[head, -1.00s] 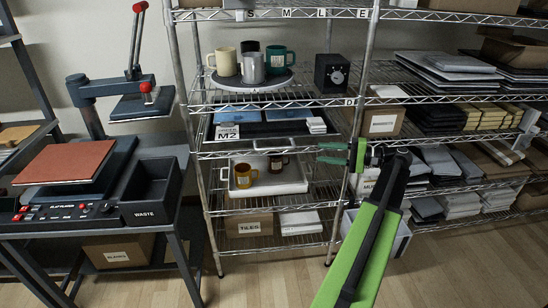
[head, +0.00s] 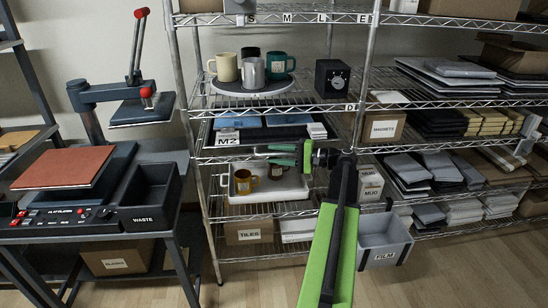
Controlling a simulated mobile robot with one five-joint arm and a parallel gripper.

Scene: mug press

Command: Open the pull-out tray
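The white tray (head: 228,186) sits on a middle wire shelf of the rack, with raised handle-like ends. The gripper hides part of the tray's far right side.
Above is a shelf with the M2 label (head: 228,138) and blue stacks. Higher stands a round turntable (head: 222,88) with several mugs, beside a black box (head: 332,78). A TILES box (head: 249,232) is below. A rack post (head: 200,190) and the grey FILM bin (head: 384,240) are nearby.

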